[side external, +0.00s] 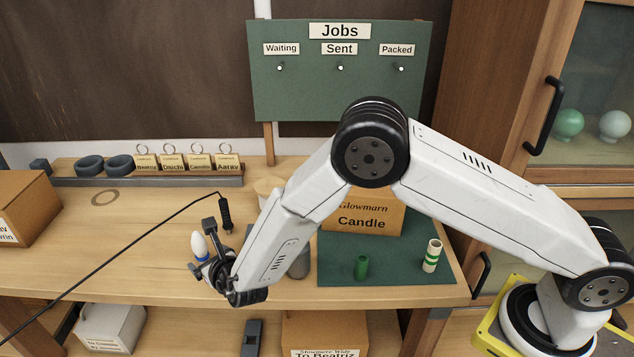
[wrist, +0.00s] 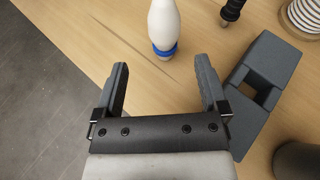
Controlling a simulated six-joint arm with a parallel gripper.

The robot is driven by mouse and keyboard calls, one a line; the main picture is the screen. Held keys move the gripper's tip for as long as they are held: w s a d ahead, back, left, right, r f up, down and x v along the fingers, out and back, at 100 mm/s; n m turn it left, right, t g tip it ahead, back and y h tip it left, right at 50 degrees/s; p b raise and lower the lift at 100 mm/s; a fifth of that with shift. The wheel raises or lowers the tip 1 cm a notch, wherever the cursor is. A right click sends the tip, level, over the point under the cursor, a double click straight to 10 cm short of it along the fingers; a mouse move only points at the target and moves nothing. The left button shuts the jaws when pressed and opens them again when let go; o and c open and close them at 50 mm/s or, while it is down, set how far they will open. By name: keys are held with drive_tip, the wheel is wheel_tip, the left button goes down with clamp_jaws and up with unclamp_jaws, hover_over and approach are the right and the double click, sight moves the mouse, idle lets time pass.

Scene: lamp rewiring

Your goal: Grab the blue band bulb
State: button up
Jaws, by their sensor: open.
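The blue band bulb is a white candle-shaped bulb with a blue band near its base. It stands upright on the table at the left in the side external view (side external: 199,246) and at the top middle of the wrist view (wrist: 163,22). My gripper (wrist: 163,72) is open and empty, its two fingers pointing toward the bulb. In the wrist view the bulb lies just beyond the fingertips, roughly midway between them. In the side external view my gripper (side external: 207,248) is close by the bulb and partly covers its lower part.
A grey block with a square opening (wrist: 262,78) lies right of my gripper. A black socket on a cord (side external: 225,214) is behind it. The table's front edge is close.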

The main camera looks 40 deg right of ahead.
sight(203, 250)
drive_tip(key=shift+w+d+f, duration=0.1)
drive_tip(key=shift+w+f, duration=0.15)
drive_tip(key=shift+w, duration=0.45)
drive_tip(key=shift+w, duration=0.1)
drive_tip(key=shift+d+x, duration=0.2)
drive_tip(key=shift+x, duration=2.3)
drive_tip(key=shift+r, duration=0.15)
clamp_jaws()
drive_tip(key=shift+r, duration=0.1)
